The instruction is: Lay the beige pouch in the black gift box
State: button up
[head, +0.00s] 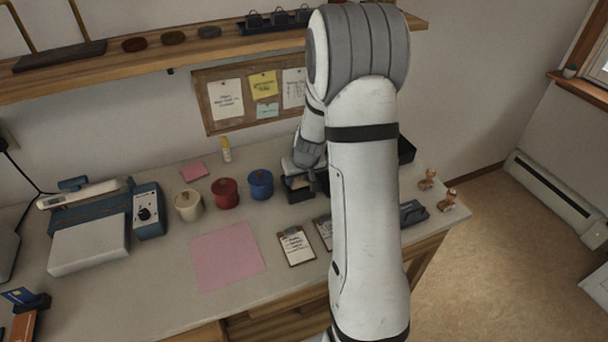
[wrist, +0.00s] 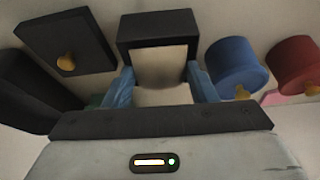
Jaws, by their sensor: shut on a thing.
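The black gift box (wrist: 156,24) is open and shows ahead of my gripper in the wrist view. In the head view the box (head: 297,196) stands right of the blue pot, partly hidden by my arm. My gripper (wrist: 161,90) is shut on the beige pouch (wrist: 162,97), which shows pale between the two blue fingers. A beige surface also fills the box opening; I cannot tell how much of it is pouch and how much is lining. In the head view my gripper (head: 303,172) is right over the box, and the pouch is mostly hidden.
A blue pot (head: 261,184), a red pot (head: 225,192) and a cream pot (head: 188,205) stand left of the box. A black lid-like piece with a yellow knob (wrist: 65,45) lies on its other side. Clipboards (head: 296,246) and a pink sheet (head: 228,256) lie in front.

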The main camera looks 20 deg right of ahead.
jog(key=shift+f+b, duration=0.5)
jog(key=shift+s+f+b, duration=0.1)
jog(key=shift+f+b, duration=0.3)
jog(key=shift+b, duration=0.05)
dwell(0.3)
jog(key=o, duration=1)
jog(key=shift+o, duration=0.2)
jog(key=p+v, duration=0.5)
jog(key=v, duration=0.4)
jog(key=shift+w+r+p, duration=0.2)
jog(key=shift+r+p, duration=0.1)
jog(key=shift+r, duration=0.15)
